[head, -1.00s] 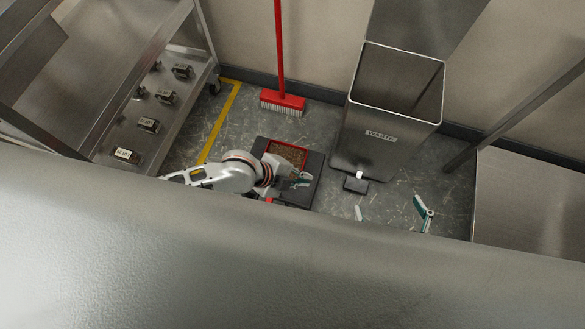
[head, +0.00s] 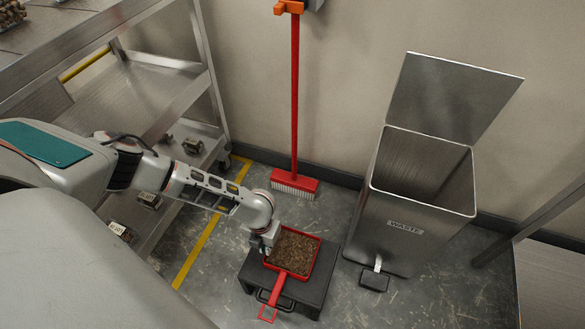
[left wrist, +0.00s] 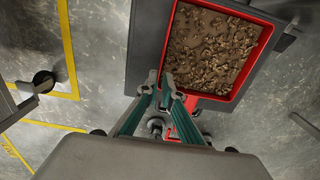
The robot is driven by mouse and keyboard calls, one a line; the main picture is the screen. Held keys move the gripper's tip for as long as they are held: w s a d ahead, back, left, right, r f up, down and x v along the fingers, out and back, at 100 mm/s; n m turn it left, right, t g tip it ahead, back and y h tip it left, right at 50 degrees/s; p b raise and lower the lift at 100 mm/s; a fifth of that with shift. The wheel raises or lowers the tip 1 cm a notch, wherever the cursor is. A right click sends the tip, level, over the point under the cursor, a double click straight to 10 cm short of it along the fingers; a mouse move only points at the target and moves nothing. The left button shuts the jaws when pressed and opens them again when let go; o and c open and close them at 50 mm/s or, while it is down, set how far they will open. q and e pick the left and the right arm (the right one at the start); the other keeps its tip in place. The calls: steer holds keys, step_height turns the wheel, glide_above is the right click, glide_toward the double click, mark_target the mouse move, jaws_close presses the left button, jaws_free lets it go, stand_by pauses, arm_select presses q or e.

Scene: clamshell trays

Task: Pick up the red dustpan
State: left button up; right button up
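The red dustpan (head: 291,253), filled with brown crumbly debris, lies on a low dark grey platform (head: 312,297). Its red handle (head: 277,289) points toward the front of the head view. My left gripper (head: 263,244) is at the pan's left edge in the head view. I see no firm grasp. My right gripper is out of view.
A steel waste bin (head: 410,228) with raised lid (head: 450,95) and pedal (head: 374,281) stands to the right. A red broom (head: 295,185) stands against the wall behind. Steel shelves (head: 160,95) flank the left. Floor shows between platform and bin.

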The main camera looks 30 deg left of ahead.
mark_target(267, 258)
arm_select(q)
steer(key=shift+s+f, duration=0.1)
steer(key=shift+f, duration=0.85)
step_height(267, 258, down, 4)
steer(key=shift+a+r+b, duration=0.15)
steer(key=shift+r+b, duration=0.1)
steer(key=shift+b, duration=0.8)
steer(key=shift+w+f, duration=0.2)
steer(key=shift+f, duration=0.45)
steer(key=shift+w+r, duration=0.2)
jaws_close()
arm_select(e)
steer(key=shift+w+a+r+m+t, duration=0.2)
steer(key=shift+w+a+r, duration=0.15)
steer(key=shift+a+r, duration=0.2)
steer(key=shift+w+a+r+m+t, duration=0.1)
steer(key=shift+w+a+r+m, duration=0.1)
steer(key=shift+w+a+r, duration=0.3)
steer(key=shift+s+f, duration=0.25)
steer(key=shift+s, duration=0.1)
arm_select(q)
steer(key=shift+r, duration=0.15)
